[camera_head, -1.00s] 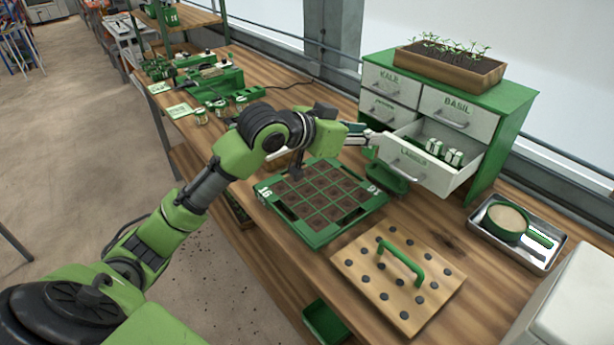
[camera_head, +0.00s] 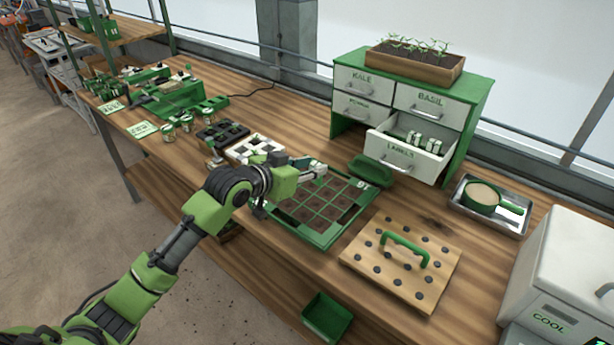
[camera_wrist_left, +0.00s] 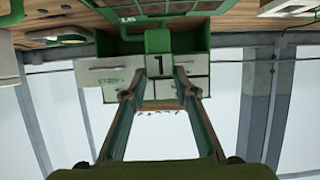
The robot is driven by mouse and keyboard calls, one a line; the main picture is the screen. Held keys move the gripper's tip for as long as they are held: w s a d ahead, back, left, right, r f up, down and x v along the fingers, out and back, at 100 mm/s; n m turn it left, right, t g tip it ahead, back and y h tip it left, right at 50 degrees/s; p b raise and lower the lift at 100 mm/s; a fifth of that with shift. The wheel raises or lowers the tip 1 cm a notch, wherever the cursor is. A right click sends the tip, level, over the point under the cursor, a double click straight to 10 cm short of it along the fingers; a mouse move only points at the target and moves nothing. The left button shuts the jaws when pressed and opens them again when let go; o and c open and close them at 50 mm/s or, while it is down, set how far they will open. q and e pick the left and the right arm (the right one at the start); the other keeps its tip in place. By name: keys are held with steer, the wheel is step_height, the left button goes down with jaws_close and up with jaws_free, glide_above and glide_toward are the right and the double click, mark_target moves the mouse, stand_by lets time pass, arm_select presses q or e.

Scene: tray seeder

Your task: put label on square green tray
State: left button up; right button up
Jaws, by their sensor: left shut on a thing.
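The square green tray (camera_head: 318,243) lies on the bench with brown cells and white numbers on its rim. My left gripper (camera_head: 320,170) is above its far edge and hides part of it. In the head view the held label is too small to make out clearly. The open LABELS drawer (camera_head: 398,160) of the green and white cabinet holds several small white and green pieces. My right gripper is not in view.
A wooden board (camera_head: 375,275) with a green handle lies right of the tray. A metal pan (camera_head: 513,220) holds a bowl. Black and white seedling trays stand left. A white cooler (camera_head: 570,270) is at the right.

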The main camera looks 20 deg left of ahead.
arm_select(q)
steer(key=shift+w+a+f, duration=0.25)
steer(key=shift+w+f, duration=0.15)
steer(key=shift+f, duration=0.1)
steer(key=shift+w+a+f, duration=0.2)
steer(key=shift+w+f, duration=0.15)
steer(key=shift+f, duration=0.1)
steer(key=f, duration=0.1)
steer(key=f+p, duration=0.1)
steer(key=f, duration=0.1)
steer(key=shift+w+a+f, duration=0.2)
steer(key=shift+w, duration=0.1)
steer(key=shift+f, duration=0.25)
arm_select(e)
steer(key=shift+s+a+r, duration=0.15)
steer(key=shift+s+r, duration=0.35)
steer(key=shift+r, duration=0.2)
arm_select(q)
steer(key=shift+f, duration=0.1)
steer(key=shift+f, duration=0.1)
steer(key=o, duration=0.9)
steer(key=shift+c, duration=0.2)
